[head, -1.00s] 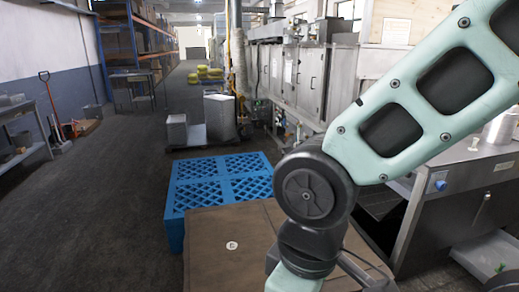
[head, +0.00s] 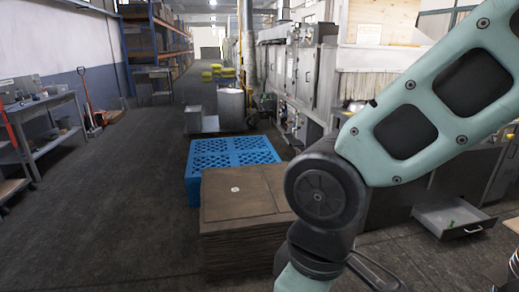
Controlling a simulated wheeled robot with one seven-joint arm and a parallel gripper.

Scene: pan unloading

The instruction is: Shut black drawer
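An open drawer (head: 428,216) juts out low from the metal counter at the right of the head view. It looks grey rather than black, with a pale inside and a handle on its front. A small green thing (head: 452,224) lies in it. My arm crosses the right half of the view, left of the drawer and above it. My gripper is out of view, so its state does not show.
A stack of brown boards (head: 235,215) stands in front, with blue pallets (head: 222,150) behind it. Metal machines (head: 303,75) line the right side. A grey workbench (head: 40,108) stands at the left. The dark floor (head: 120,190) between is clear.

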